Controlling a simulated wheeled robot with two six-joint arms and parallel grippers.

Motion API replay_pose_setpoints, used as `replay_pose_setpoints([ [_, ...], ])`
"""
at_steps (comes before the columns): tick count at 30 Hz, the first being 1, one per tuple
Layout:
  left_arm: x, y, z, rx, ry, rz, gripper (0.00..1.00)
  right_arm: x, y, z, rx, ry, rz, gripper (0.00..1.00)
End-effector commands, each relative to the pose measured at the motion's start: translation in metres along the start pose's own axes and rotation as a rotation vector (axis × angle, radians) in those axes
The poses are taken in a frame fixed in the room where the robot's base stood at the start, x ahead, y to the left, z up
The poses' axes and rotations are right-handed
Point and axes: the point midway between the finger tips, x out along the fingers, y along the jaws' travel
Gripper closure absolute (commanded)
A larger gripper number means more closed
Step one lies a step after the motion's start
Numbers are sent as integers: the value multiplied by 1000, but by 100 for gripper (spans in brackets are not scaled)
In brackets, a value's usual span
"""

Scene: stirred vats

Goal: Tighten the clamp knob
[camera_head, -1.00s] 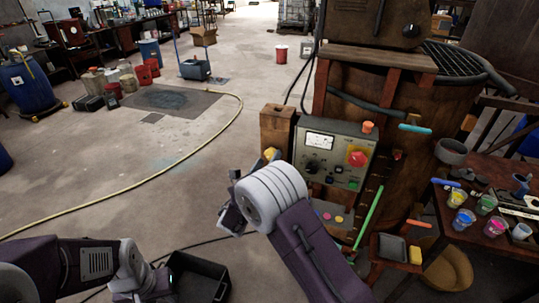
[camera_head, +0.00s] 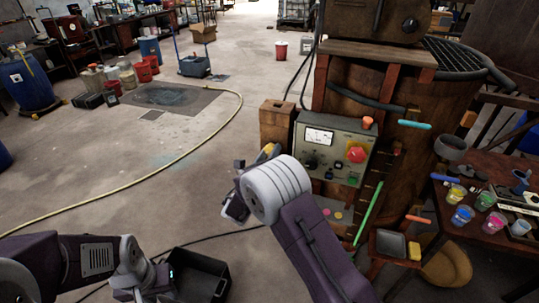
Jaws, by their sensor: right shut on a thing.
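A yellow part that looks like the clamp knob (camera_head: 267,150) shows at the lower left of the wooden block (camera_head: 277,119), left of the control panel (camera_head: 334,137). My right gripper (camera_head: 240,188) is at this spot, just left of and below the yellow part. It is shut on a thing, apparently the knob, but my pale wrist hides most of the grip. My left gripper (camera_head: 150,288) is low at the left, by a black bin (camera_head: 208,268); its fingers are too unclear to tell open from shut.
The panel carries a red button (camera_head: 357,154) and a gauge. A wooden vat (camera_head: 450,110) stands behind it. A table with paint cups (camera_head: 462,217) is at the right. A yellow hose (camera_head: 190,150) crosses the open floor at the left.

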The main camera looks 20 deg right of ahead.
Motion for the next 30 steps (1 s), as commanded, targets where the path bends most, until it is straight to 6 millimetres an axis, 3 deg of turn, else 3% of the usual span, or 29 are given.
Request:
replay_pose_setpoints([
  [14, 68, -1, 7, 0, 0, 0, 64, 0, 5, -7, 388, -1, 1, 99],
  [30, 160, -3, 17, 0, 0, 0, 64, 0, 6, -9, 903, 0, 1, 99],
])
